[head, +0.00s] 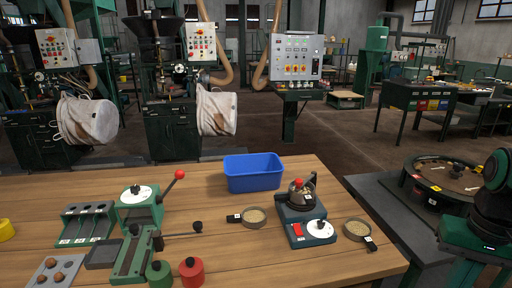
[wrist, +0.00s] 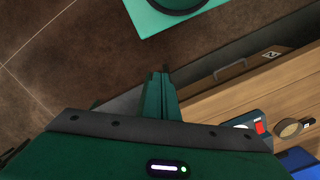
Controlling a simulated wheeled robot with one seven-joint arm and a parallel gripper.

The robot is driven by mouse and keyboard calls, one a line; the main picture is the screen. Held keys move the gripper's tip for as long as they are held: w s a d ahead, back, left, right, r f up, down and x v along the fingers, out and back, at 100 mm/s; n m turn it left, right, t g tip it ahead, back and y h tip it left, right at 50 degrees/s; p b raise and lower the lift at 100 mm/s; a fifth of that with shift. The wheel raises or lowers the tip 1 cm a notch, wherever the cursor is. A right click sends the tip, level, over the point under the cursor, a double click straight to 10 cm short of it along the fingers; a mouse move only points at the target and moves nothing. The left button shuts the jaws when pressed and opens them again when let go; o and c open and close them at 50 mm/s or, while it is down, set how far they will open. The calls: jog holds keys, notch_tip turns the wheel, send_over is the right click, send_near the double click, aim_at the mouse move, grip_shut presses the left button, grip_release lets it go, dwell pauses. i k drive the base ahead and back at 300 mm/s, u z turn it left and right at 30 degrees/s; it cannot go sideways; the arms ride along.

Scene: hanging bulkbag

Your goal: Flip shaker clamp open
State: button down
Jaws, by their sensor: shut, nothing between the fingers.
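The shaker (head: 305,234) stands on the wooden table, a dark green unit with a red switch and a white dial at its front. A round pot with a red knob sits on top of it. A dark upright part behind the pot (head: 312,180) may be the clamp; I cannot tell its exact position. In the wrist view part of the shaker (wrist: 250,122) shows at the lower right. My gripper (wrist: 158,80) is shut and empty, over the floor beside the table, apart from the shaker. The head view does not show its fingers.
A blue bin (head: 253,172) stands behind the shaker. Sample dishes (head: 254,216) (head: 356,229) lie on either side of it. A green lever press (head: 138,207) and red and green weights (head: 191,272) are on the left. A round turntable (head: 445,178) stands at the right.

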aim_at(299, 183)
jog(key=u, duration=0.3)
jog(key=k, duration=0.7)
jog(key=u, duration=0.6)
jog(key=k, duration=0.65)
jog(key=u, duration=0.45)
jog(key=i, duration=1.65)
jog(key=z, duration=0.95)
jog(key=i, duration=0.5)
jog(key=z, duration=0.3)
